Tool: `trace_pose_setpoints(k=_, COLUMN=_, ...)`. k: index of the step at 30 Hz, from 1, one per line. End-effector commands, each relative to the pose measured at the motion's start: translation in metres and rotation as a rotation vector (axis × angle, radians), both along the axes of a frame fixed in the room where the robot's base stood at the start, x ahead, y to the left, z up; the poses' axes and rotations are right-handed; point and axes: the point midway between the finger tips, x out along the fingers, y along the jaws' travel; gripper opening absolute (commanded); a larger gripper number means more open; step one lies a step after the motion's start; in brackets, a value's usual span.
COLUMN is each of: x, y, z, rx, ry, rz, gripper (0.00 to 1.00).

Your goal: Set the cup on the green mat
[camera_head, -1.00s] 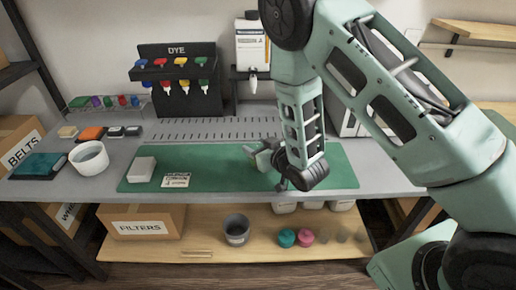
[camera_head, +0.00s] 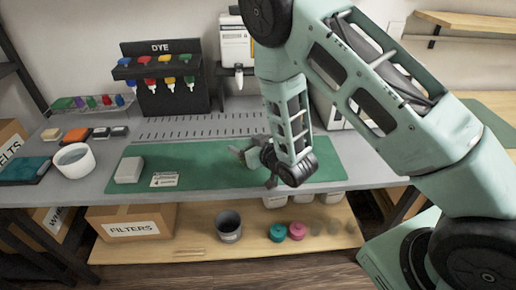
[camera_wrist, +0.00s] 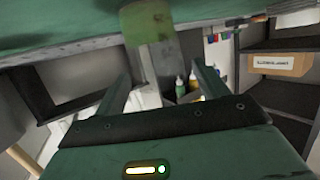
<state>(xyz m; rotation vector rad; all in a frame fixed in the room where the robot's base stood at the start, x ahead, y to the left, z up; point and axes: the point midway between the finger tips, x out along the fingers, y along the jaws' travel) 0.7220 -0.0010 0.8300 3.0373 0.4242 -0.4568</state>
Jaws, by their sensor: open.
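The green mat (camera_head: 215,172) lies along the front of the grey workbench; its edge also crosses the top of the wrist view (camera_wrist: 60,40). A white round cup-like vessel (camera_head: 74,166) stands upright on the bench, left of the mat. A dark grey cup (camera_head: 228,229) stands upright on the lower shelf, below the mat; I cannot tell which is the task's cup. My gripper (camera_head: 253,167) is over the right half of the mat, apart from both vessels. Its two fingers (camera_wrist: 160,80) are spread in the wrist view, with no cup between them.
A white block (camera_head: 129,170) and a label card (camera_head: 165,179) lie on the mat's left part. The dye rack (camera_head: 165,85) and a dispenser (camera_head: 236,45) stand behind.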

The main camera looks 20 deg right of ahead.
Motion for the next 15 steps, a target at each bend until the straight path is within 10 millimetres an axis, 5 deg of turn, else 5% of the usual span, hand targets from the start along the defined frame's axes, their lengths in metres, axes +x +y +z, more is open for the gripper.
trace_pose_setpoints(k=15, x=-0.086, y=-0.025, z=0.033, rx=-0.002, ry=0.008, rz=-0.001, gripper=0.73)
